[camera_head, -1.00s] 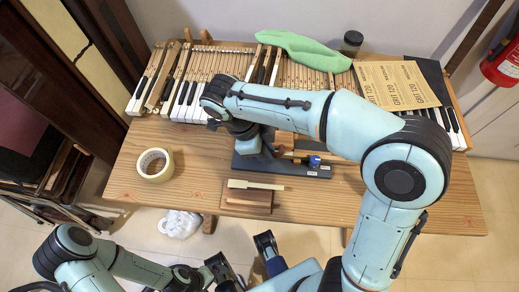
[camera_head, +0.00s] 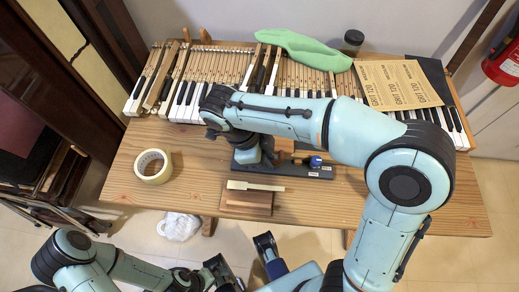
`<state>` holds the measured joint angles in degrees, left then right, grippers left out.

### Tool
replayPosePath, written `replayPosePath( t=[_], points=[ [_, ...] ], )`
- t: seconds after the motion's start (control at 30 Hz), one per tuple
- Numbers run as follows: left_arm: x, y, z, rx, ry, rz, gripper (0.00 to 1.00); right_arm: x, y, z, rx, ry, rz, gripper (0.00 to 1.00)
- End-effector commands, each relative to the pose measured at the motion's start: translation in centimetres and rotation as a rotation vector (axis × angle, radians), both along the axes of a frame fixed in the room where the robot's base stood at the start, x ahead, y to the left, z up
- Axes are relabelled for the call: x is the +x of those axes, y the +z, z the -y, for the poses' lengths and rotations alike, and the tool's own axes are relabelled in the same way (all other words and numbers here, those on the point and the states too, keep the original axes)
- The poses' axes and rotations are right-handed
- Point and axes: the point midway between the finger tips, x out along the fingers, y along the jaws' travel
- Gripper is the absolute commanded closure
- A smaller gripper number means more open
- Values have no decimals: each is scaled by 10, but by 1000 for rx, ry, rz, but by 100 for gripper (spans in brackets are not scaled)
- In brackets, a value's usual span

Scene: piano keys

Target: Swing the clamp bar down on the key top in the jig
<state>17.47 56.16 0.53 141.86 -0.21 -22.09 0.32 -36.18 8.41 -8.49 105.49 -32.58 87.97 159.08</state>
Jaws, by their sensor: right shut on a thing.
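The dark jig (camera_head: 318,174) lies on the wooden table, partly hidden by my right arm. A blue part (camera_head: 315,161) and a small light wooden piece (camera_head: 296,160) show at its right half. My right gripper (camera_head: 266,162) points down at the jig's left half. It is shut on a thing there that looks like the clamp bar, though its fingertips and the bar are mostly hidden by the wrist. The bar's angle and the key top under it cannot be made out. My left gripper (camera_head: 243,256) is low in the picture, before the table's front edge, fingers apart and empty.
A brown block (camera_head: 246,203) with a cream strip (camera_head: 255,186) lies in front of the jig. A tape roll (camera_head: 153,166) is at the left. Piano keys (camera_head: 190,100), a green cloth (camera_head: 303,48), a jar (camera_head: 352,41) and sandpaper sheets (camera_head: 400,84) are behind. The table's front right is clear.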

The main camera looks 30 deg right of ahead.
Motion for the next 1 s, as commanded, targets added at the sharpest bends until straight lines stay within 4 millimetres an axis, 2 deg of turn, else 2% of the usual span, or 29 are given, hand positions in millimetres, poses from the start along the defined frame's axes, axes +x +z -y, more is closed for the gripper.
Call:
replayPosePath(
  t=[0.03,0.53,0.8,0.83,0.9,1.0],
  points=[
    [-7,-8,-8,20,12,-24,0,0,-2,0,0,-1,0,95],
    [-8,-22,-9,22,15,-28,0,-4,-22,-3,0,-2,-2,95],
    [-8,-23,-9,22,15,-28,0,-5,-23,-3,0,-2,-2,95],
    [-8,-23,-9,22,15,-28,0,-5,-24,-3,0,-2,-2,76],
    [-8,-23,-9,22,15,-27,0,-5,-24,-3,0,-2,-2,57],
    [-8,-24,-9,22,15,-27,0,-5,-24,-3,0,-1,-2,57]
  ],
)
